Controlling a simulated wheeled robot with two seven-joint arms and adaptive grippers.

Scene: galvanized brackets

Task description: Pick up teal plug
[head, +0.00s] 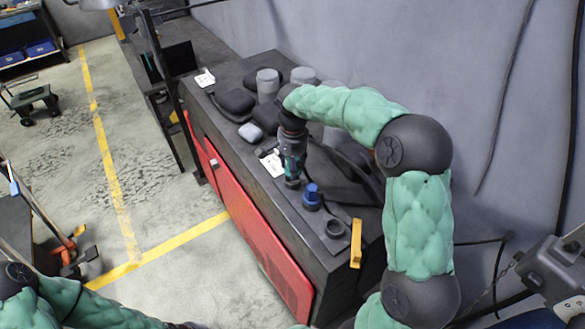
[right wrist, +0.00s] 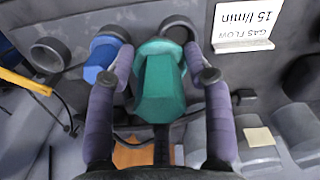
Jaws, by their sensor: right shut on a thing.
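The teal plug (right wrist: 158,85) is between the two purple-wrapped fingers of my right gripper (right wrist: 162,82) in the right wrist view. The fingers press on its two sides. In the head view my right gripper (head: 292,165) points down over the dark bench top, and the plug is largely hidden by the fingers. I cannot tell whether the plug touches the bench. A blue plug (head: 312,196) stands beside it, and it also shows in the right wrist view (right wrist: 105,58). My left arm enters at the lower left of the head view, its gripper out of sight.
A grey ring-shaped piece (head: 335,229) and a yellow block (head: 356,243) are near the bench's front end. A white card (head: 272,163) reading "GAS FLOW 15 l/min" lies beside the gripper. Grey cylinders (head: 267,84) and dark rounded pieces stand farther back. A wall borders the right side.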

